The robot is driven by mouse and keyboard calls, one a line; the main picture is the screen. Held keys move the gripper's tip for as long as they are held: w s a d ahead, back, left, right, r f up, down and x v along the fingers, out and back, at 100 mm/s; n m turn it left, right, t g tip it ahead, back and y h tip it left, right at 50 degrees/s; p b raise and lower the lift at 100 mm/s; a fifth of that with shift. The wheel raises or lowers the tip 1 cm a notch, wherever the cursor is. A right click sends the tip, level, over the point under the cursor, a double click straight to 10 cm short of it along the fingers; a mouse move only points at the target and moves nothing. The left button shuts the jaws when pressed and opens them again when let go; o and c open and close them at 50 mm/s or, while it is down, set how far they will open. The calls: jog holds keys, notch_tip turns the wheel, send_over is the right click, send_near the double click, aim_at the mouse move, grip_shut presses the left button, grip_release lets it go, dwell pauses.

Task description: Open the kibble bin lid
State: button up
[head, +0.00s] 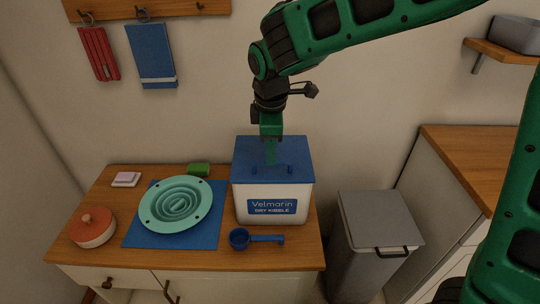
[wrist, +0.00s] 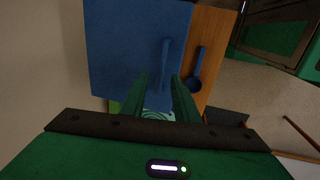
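The kibble bin (head: 272,207) is a white box labelled "Velmarin DRY KIBBLE" on the wooden cabinet top. Its blue lid (head: 255,150) is shut and flat, with a blue bar handle (head: 286,169) near the front edge. In the wrist view the lid (wrist: 125,45) fills the upper middle, and the handle (wrist: 166,55) runs lengthwise. My gripper (head: 271,160) points down over the lid, close to the handle. In the wrist view its fingers (wrist: 160,76) are apart, with the handle's near end lined up between them. I cannot tell whether they touch the handle or lid.
A blue scoop (head: 258,238) lies in front of the bin. A teal slow-feeder bowl (head: 152,211) on a blue mat (head: 205,235) is left of it, with a red-lidded pot (head: 93,228) beyond. A grey trash bin (head: 380,220) stands right. Wall hooks hold towels (head: 151,55).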

jog(key=shift+w+f, duration=0.15)
jog(key=shift+f, duration=0.55)
jog(key=shift+w+f, duration=0.1)
jog(key=shift+f, duration=0.55)
grip_shut()
jog(key=shift+w+d+r, duration=0.1)
